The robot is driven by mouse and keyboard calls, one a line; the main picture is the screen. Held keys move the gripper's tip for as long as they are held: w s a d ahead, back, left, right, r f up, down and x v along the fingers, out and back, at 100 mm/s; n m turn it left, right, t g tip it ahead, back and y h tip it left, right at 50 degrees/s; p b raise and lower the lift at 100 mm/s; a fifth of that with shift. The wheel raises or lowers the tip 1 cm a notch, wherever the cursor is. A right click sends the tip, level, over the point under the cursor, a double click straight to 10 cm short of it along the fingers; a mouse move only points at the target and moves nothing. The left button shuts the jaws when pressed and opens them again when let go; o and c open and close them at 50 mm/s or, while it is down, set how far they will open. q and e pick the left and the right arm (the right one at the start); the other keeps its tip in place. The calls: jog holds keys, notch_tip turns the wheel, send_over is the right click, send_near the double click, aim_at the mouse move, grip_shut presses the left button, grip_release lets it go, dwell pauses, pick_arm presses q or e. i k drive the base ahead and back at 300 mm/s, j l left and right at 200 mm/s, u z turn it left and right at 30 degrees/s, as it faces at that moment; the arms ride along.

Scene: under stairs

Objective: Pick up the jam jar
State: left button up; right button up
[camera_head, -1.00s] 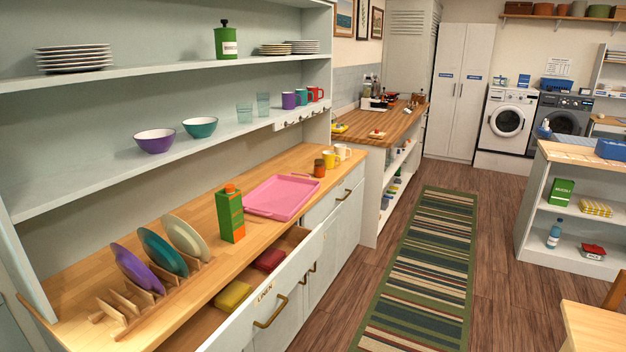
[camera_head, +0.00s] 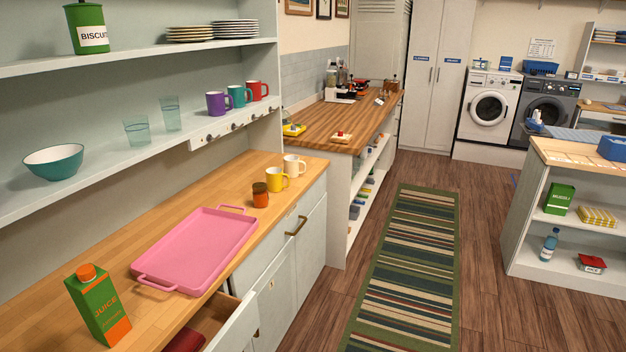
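The jam jar (camera_head: 260,195) is a small orange jar with a dark brown lid. It stands upright on the wooden counter of the dresser, near the front edge. A yellow mug (camera_head: 277,179) stands close behind it to the right, and a white mug (camera_head: 294,165) is beyond that. The pink tray (camera_head: 205,248) lies to the left and nearer to me. Neither of my grippers is in view.
A green juice carton (camera_head: 98,304) stands on the near counter. An open drawer (camera_head: 232,325) juts out below the tray. A shelf (camera_head: 130,160) with cups and a teal bowl hangs above the counter. The striped rug (camera_head: 412,265) lies on open floor to the right.

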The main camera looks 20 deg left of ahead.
aim_at(260, 198)
jog(key=i+l+u, duration=0.1)
jog(key=i+u, duration=0.2)
jog(key=i, duration=0.25)
jog(key=i+l+u, duration=0.25)
jog(key=i, duration=0.3)
jog(key=i+l+u, duration=0.3)
jog(key=i, duration=0.2)
